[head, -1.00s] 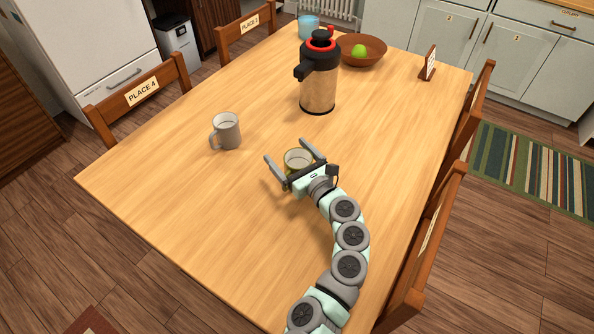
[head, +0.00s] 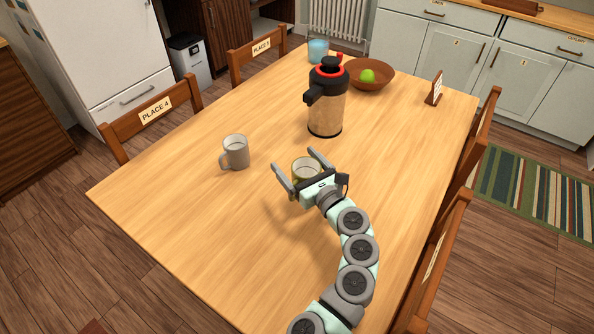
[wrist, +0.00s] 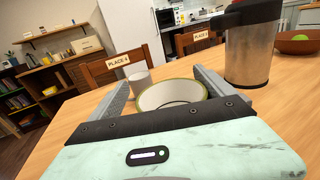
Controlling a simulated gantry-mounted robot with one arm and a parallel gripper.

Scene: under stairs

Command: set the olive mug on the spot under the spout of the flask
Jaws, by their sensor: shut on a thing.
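The olive mug (head: 306,167), pale inside with an olive rim, is between the two fingers of my gripper (head: 295,160), which is shut on it. In the wrist view the mug (wrist: 172,94) shows mostly its rim and inside; my gripper's body hides its lower part. I cannot tell whether its base touches the table. The flask (head: 326,112), tan with a black top and red ring, stands upright beyond my gripper. Its black spout (head: 311,96) points left and toward the near side. The table under the spout is bare, with no mark visible.
A grey mug (head: 236,152) stands left of my gripper. Behind the flask are a brown bowl (head: 385,80) with a green fruit, a blue cup (head: 318,50) and a small sign (head: 434,88). The table's near left is clear. Chairs stand along both sides.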

